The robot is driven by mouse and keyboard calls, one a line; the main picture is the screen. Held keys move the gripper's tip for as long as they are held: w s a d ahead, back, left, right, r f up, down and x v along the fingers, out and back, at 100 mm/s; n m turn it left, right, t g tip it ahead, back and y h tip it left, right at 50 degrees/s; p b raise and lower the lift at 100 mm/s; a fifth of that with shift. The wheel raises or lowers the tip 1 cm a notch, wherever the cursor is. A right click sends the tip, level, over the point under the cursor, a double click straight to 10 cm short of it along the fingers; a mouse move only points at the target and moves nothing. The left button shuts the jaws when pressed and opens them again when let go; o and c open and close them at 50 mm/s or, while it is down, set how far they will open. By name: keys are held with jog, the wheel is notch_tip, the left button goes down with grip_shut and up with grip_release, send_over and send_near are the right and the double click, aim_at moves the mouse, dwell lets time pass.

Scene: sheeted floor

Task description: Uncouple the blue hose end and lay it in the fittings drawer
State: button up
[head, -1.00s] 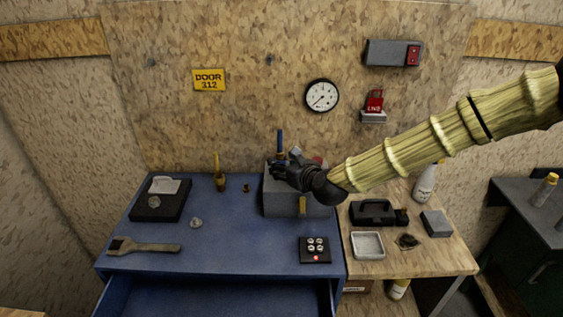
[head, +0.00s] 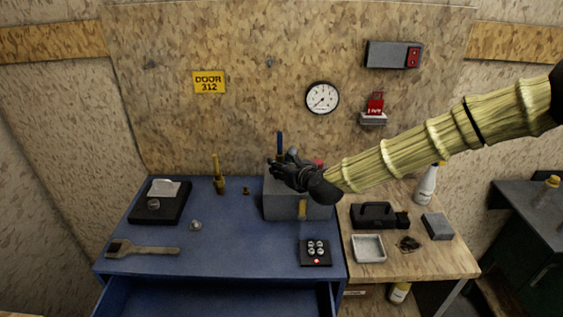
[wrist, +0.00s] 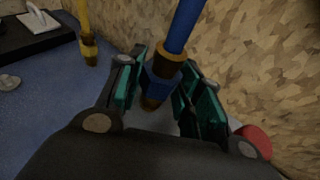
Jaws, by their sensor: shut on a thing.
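The blue hose end (head: 280,145) stands upright at the grey box (head: 283,204) on the blue bench. My gripper (head: 278,166) is at it, above the box. In the wrist view the blue hose end (wrist: 183,28) has a blue collar and a brass tip, and my gripper (wrist: 158,78) is shut on it with a finger on each side. I cannot tell whether the brass tip is still seated in the box. An open blue drawer (head: 220,298) shows under the bench's front edge and looks empty where visible.
A yellow hose end (head: 217,172) stands left of the box. A wooden table at right holds a metal tray (head: 368,248) and a white bottle (head: 426,188).

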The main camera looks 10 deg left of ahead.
aim_at(281, 138)
jog(key=shift+r, duration=0.1)
jog(key=shift+c, duration=1.3)
grip_shut()
jog(key=shift+r+p, duration=1.2)
jog(key=shift+r, duration=1.35)
jog(key=shift+r+p, duration=0.7)
jog(key=shift+r, duration=1.2)
